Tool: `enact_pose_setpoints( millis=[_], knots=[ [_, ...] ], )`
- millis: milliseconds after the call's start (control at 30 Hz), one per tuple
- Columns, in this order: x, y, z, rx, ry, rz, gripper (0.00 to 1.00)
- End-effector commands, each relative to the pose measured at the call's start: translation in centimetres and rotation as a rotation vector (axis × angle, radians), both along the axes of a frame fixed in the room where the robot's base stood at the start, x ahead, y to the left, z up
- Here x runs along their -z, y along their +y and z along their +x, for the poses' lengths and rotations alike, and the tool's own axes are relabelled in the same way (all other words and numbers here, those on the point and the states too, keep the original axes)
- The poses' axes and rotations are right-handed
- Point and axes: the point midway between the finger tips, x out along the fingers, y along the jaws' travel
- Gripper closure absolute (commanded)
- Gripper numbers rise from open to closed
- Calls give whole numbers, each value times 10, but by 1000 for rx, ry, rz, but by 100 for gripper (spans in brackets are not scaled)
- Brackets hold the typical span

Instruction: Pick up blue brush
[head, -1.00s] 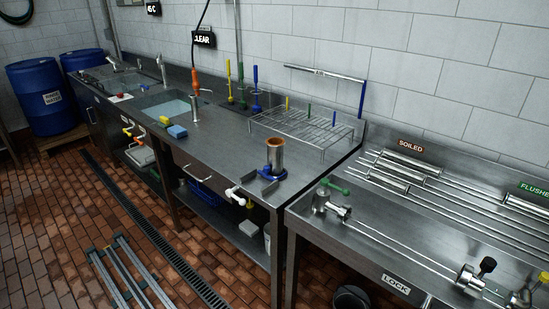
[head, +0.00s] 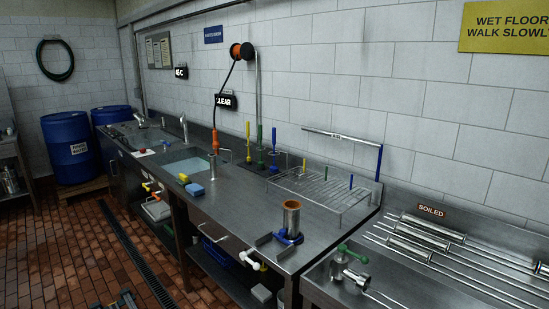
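Brushes with coloured handles stand upright at the back of the steel counter in the head view. The blue brush (head: 274,139) is the rightmost of three, beside the green brush (head: 260,139) and the yellow brush (head: 248,135). Its blue handle points up, and its lower end sits in or near a blue base at the wall side. A longer blue rod (head: 379,162) stands at the right of the wire rack; I cannot tell if it is a brush.
The wire rack (head: 322,192) with small coloured pegs stands right of the brushes. A metal cylinder (head: 291,218) in a blue holder stands at the front. An orange-handled hose (head: 215,141) hangs left of the brushes. The counter's middle (head: 235,195) is clear.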

Motion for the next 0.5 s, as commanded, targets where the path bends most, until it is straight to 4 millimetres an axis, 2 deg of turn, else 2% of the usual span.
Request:
enact_pose_setpoints(
  millis=[367, 500],
  knots=[
    [0, 0, 0, 0, 0, 0, 100],
    [0, 0, 0, 0, 0, 0, 77]
  ],
)
